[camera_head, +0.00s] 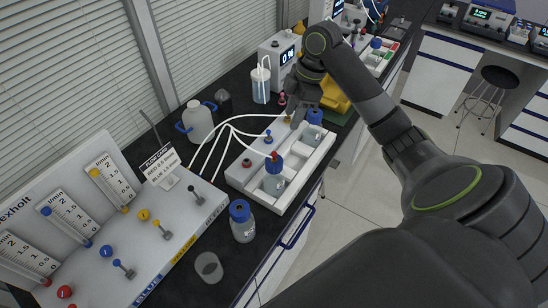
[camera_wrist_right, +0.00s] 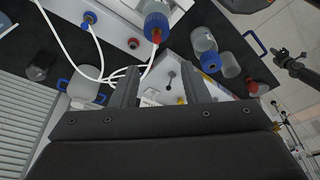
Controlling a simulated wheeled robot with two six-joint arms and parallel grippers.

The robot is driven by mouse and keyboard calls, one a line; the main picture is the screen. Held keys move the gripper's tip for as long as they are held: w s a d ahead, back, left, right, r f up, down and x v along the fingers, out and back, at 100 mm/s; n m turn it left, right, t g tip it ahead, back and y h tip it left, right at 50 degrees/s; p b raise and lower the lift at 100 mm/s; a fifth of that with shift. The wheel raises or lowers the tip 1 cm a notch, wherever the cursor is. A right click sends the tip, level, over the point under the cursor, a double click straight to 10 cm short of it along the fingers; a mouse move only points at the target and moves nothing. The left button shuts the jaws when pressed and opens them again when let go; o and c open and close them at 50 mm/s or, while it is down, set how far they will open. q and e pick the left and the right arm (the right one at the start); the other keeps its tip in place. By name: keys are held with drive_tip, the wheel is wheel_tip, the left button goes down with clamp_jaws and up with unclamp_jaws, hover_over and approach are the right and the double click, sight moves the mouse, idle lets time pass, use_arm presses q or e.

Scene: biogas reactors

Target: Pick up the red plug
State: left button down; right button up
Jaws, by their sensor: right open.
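A small dark red plug (camera_head: 247,162) sits in the near left part of the white rack (camera_head: 236,178); it also shows in the right wrist view (camera_wrist_right: 133,43). A second red piece (camera_head: 274,155) tops a blue-capped bottle (camera_head: 275,166) in the rack, with a white tube at it; it also shows in the right wrist view (camera_wrist_right: 156,36). I cannot tell which is the task's plug. My right gripper (camera_head: 296,110) is over the rack's far end, apart from both. Its jaws (camera_wrist_right: 158,75) are open and empty. A dark arm end, probably my left gripper (camera_wrist_right: 288,60), is at the right.
A blue-capped bottle (camera_head: 243,222) and a clear beaker (camera_head: 208,266) stand in front of the rack. A flowmeter panel (camera_head: 100,215) fills the left. White tubes (camera_head: 213,140) run across the bench by the rack. A digital device (camera_head: 280,55) stands behind.

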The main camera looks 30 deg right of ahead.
drive_tip(key=r, duration=0.1)
drive_tip(key=b, duration=0.5)
approach(275, 152)
drive_tip(key=p+x, duration=0.1)
drive_tip(key=x, duration=0.3)
drive_tip(key=shift+s+p, duration=0.15)
drive_tip(key=shift+p, duration=0.25)
drive_tip(key=shift+a+f, duration=0.1)
drive_tip(key=shift+f, duration=0.45)
drive_tip(key=shift+a+f+p, duration=0.1)
drive_tip(key=shift+f+p, duration=0.15)
drive_tip(key=shift+p, duration=0.15)
drive_tip(key=p+x, duration=0.1)
drive_tip(key=x, duration=0.2)
drive_tip(key=shift+w+f+p, duration=0.2)
drive_tip(key=shift+f+p, duration=0.1)
drive_tip(key=shift+p, duration=0.05)
drive_tip(key=shift+a+f, duration=0.1)
drive_tip(key=shift+f, duration=0.4)
clamp_jaws()
